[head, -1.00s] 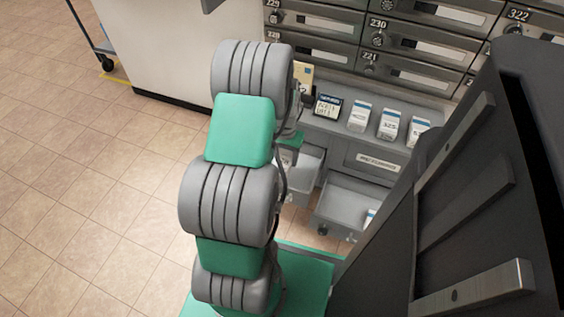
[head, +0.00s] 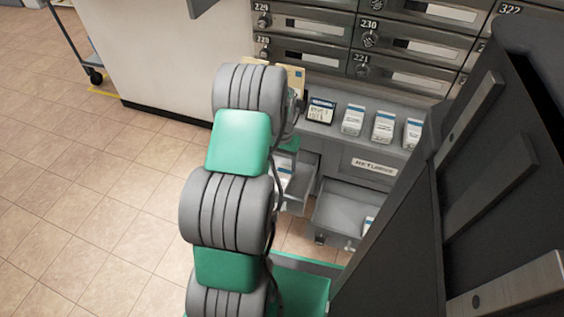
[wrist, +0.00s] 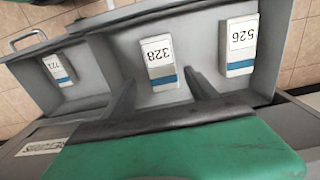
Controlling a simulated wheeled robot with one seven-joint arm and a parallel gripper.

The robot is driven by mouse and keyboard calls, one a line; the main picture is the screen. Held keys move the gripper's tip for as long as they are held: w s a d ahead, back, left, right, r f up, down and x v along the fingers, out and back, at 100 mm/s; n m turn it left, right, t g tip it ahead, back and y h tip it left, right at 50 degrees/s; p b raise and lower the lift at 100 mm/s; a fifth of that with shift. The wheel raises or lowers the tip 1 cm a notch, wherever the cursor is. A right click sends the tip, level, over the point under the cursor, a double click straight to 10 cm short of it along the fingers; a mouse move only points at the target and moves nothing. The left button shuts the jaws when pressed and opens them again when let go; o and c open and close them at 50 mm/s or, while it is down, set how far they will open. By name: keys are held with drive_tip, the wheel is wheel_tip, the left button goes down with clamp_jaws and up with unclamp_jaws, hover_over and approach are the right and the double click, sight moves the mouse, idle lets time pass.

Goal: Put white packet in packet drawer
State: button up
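In the wrist view, a white packet marked 328 (wrist: 158,62) with a blue stripe lies in an open grey drawer (wrist: 115,47). A second white packet marked 526 (wrist: 238,45) lies beside it. My gripper (wrist: 163,92) is open, its dark fingers apart over this drawer, with packet 328 just beyond and between the tips. Its height above the packet is unclear. Another white packet (wrist: 58,66) lies in the neighbouring open drawer. In the head view, my arm hides most of my gripper, and a white packet (head: 284,176) shows in the left drawer (head: 305,182).
A tan envelope (head: 296,76) stands behind my arm. Lockers (head: 310,22) rise at the back. A RETURNS label (wrist: 40,147) is on the cabinet.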

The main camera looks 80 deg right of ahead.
drive_tip(key=shift+o, duration=1.3)
